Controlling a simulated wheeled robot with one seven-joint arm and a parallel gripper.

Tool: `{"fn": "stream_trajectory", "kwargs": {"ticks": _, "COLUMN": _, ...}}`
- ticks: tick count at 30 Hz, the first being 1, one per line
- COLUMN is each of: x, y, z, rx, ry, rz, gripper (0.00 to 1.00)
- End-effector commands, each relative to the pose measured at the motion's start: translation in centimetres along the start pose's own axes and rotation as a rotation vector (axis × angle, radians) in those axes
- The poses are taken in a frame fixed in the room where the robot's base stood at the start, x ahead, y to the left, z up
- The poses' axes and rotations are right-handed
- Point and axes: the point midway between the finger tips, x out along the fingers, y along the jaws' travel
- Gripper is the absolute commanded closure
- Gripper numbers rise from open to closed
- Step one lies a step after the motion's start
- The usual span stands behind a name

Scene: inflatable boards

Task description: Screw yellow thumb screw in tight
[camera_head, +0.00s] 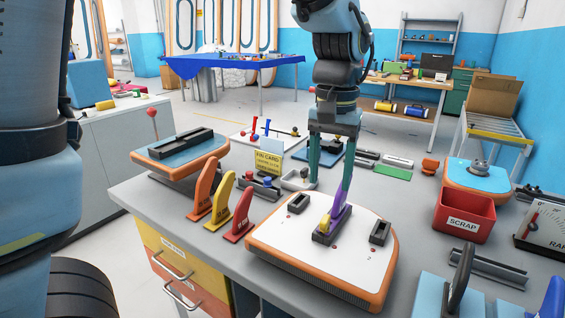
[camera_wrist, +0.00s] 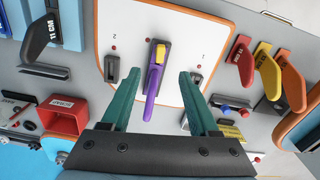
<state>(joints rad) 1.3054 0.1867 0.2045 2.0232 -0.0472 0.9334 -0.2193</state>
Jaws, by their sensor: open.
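The yellow thumb screw (camera_head: 326,223) sits at the near end of a dark fin box on the white, orange-edged board (camera_head: 290,253). A purple fin (camera_head: 346,190) stands in that box, behind the screw. In the wrist view, the yellow screw (camera_wrist: 160,53) shows above the purple fin (camera_wrist: 152,82). How deep the screw sits cannot be told. My gripper (camera_head: 330,178) has teal fingers and is open and empty. In the wrist view, its fingertips (camera_wrist: 157,75) are spread to either side of the fin, apart from the screw.
Two smaller dark fin boxes (camera_head: 298,203) (camera_head: 380,232) flank the middle one. Red, yellow and orange fins (camera_head: 239,222) stand left of the board. A red scrap bin (camera_head: 465,216) is at right. A yellow card (camera_head: 267,162) stands behind. Blue-topped blocks are at front right.

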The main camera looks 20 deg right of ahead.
Motion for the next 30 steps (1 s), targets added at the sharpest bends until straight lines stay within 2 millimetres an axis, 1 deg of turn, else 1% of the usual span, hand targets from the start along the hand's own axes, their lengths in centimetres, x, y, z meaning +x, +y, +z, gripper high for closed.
{"fn": "stream_trajectory", "kwargs": {"ticks": 1, "x": 0.0, "y": 0.8, "z": 0.0, "rx": 0.013, "ry": 0.000, "rz": 0.000, "gripper": 0.39}}
{"fn": "stream_trajectory", "kwargs": {"ticks": 3, "x": 0.0, "y": 1.2, "z": 0.1, "rx": 0.020, "ry": -0.003, "rz": -0.001, "gripper": 0.39}}
{"fn": "stream_trajectory", "kwargs": {"ticks": 7, "x": 0.8, "y": 1.2, "z": 0.1, "rx": 0.020, "ry": -0.006, "rz": -0.002, "gripper": 0.39}}
{"fn": "stream_trajectory", "kwargs": {"ticks": 11, "x": 2.7, "y": 1.2, "z": 0.2, "rx": 0.020, "ry": -0.007, "rz": -0.003, "gripper": 0.39}}
{"fn": "stream_trajectory", "kwargs": {"ticks": 15, "x": 5.3, "y": 1.1, "z": 0.2, "rx": 0.020, "ry": -0.009, "rz": -0.003, "gripper": 0.39}}
{"fn": "stream_trajectory", "kwargs": {"ticks": 21, "x": 8.6, "y": 1.1, "z": 0.2, "rx": 0.019, "ry": -0.007, "rz": -0.003, "gripper": 0.39}}
{"fn": "stream_trajectory", "kwargs": {"ticks": 25, "x": 9.9, "y": 1.1, "z": 0.1, "rx": 0.019, "ry": -0.005, "rz": -0.002, "gripper": 0.39}}
{"fn": "stream_trajectory", "kwargs": {"ticks": 30, "x": 10.6, "y": 1.1, "z": 0.1, "rx": 0.019, "ry": -0.002, "rz": -0.001, "gripper": 0.39}}
